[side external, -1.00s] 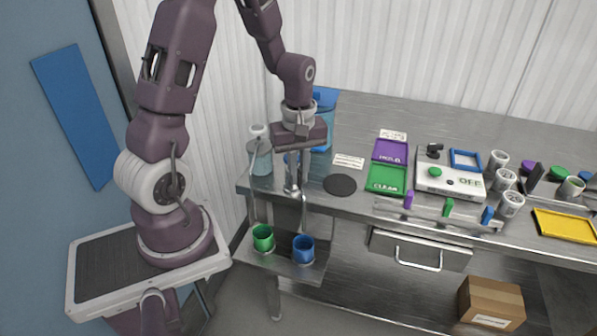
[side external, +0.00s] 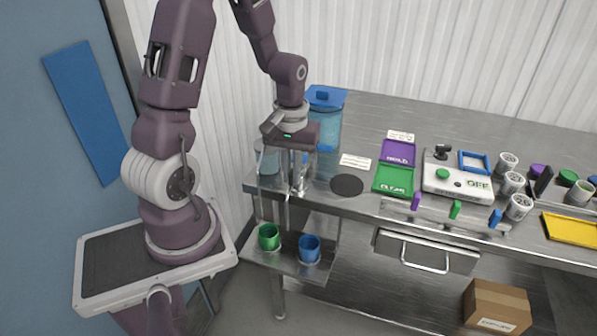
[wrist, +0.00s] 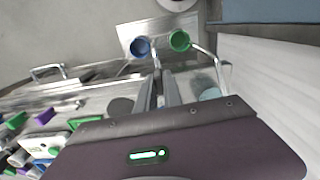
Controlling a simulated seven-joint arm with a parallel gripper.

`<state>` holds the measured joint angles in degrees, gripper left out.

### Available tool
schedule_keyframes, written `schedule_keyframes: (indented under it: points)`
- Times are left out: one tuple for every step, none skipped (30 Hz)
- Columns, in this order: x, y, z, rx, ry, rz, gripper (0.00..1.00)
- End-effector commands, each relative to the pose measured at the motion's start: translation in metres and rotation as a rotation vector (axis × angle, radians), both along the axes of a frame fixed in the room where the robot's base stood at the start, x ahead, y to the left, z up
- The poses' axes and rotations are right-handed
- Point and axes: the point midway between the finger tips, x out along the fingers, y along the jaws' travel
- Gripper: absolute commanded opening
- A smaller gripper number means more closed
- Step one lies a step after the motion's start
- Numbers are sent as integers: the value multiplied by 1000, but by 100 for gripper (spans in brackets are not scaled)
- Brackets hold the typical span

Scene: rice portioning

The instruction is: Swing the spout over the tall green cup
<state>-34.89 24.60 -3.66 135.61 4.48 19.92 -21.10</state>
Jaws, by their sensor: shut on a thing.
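The green cup (side external: 269,238) stands on the low shelf under the table front, left of the blue cup (side external: 309,249). In the wrist view the green cup (wrist: 180,41) is right of the blue cup (wrist: 140,47). My gripper (side external: 296,178) is shut on the metal spout (side external: 287,212) near the table's front left corner. The spout hangs down, and its lower end appears between the two cups, above the shelf. My fingers (wrist: 160,92) show in the wrist view around the spout's upper part. Their exact contact is hard to see.
A second thin pipe (side external: 259,209) comes down by the green cup. A clear jar (side external: 268,165) stands left of my gripper, and a blue-lidded container (side external: 325,125) behind it. A black disc (side external: 347,185) and a green tray (side external: 393,181) lie to the right.

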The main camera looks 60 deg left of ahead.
Motion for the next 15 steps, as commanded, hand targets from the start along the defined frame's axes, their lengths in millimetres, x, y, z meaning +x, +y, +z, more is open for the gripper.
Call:
schedule_keyframes:
  points:
    - [-1,2,1,2,-3,-38,0]
    - [-2,3,1,2,-3,-66,0]
    - [-4,5,1,2,-3,-104,0]
    - [-5,6,1,1,-3,-134,0]
    - [-6,7,1,1,-3,-162,0]
    - [-7,9,1,1,-3,-198,0]
    - [-8,10,1,1,-3,-226,0]
    - [-9,12,1,1,-3,-253,0]
    - [-10,13,1,1,-3,-289,0]
    - [-11,15,1,1,-3,-315,0]
    - [-11,16,1,1,-3,-340,0]
    - [-12,18,1,1,-3,-372,0]
    - [-13,19,1,2,-2,-396,0]
    - [-13,20,1,2,-2,-421,0]
    - [-14,21,1,2,-2,-450,0]
